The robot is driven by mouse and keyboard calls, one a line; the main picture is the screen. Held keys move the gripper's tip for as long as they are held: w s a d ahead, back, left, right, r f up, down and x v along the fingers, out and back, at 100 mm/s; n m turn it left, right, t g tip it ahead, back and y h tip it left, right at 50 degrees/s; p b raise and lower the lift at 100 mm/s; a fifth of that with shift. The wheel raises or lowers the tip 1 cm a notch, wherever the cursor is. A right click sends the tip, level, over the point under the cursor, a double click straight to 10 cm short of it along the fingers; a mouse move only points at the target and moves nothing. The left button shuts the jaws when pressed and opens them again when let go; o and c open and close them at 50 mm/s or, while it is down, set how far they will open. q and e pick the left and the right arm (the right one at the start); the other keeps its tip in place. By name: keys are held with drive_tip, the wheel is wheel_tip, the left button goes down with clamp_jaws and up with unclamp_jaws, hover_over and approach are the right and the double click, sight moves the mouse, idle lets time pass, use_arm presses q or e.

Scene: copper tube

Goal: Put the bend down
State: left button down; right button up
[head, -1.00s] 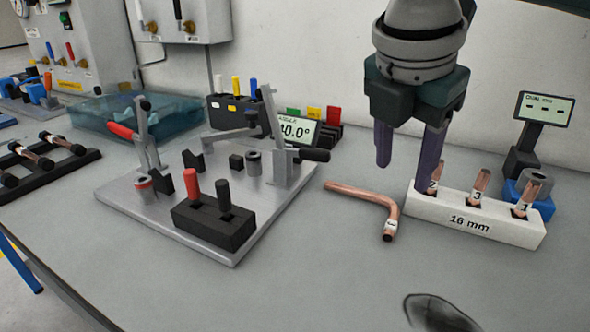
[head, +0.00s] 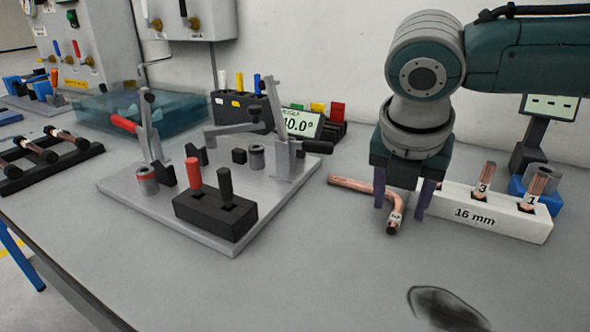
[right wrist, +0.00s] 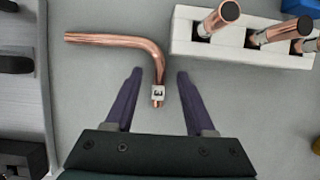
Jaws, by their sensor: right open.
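The bend, a copper tube bent about square with a white label near one end, lies on the grey table (head: 330,285) right of the bending fixture. It shows in the head view (head: 352,184) and in the right wrist view (right wrist: 118,40). My right gripper (head: 400,210) is open and points down over the bend's labelled end. In the right wrist view its purple fingers (right wrist: 160,75) stand on either side of that end, apart from it. How high the fingertips are above the table is hard to tell. My left gripper is not in view.
A white 16 mm block (head: 500,222) with upright copper tubes stands just right of the gripper, partly hidden by it. The bending fixture's plate (head: 225,240) with levers is to the left. A small display (head: 548,108) stands behind the block.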

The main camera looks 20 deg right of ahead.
drive_tip(key=shift+f, duration=0.15)
drive_tip(key=shift+d, duration=0.1)
clamp_jaws()
idle(0.5)
